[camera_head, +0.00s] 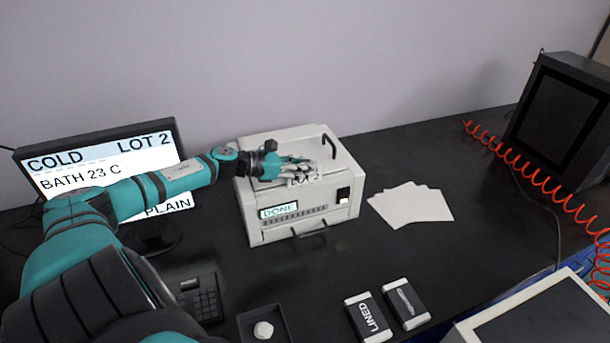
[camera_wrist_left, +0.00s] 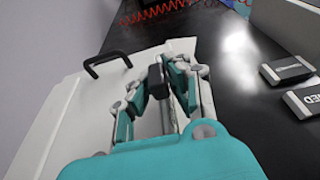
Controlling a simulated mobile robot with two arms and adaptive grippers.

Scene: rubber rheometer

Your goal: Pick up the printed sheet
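White sheets (camera_head: 410,205) lie fanned out on the dark bench to the right of the light grey machine; I cannot make out any print on them. My left gripper (camera_head: 312,174) is over the top of the machine, left of the sheets and apart from them. It also shows in the left wrist view (camera_wrist_left: 158,78), with its fingers close around a dark block that may be its own pads; I cannot tell whether it is open or shut. No sheet shows between its fingers. My right gripper is not in view.
The grey machine (camera_head: 258,232) shows DONE and has a dark lid handle (camera_head: 328,147). A monitor (camera_head: 100,160) stands left, a dark box (camera_head: 560,115) right with a red coiled cable (camera_head: 540,177). Two small labelled boxes (camera_head: 368,318) (camera_head: 406,303) and a tray (camera_head: 282,322) are in front.

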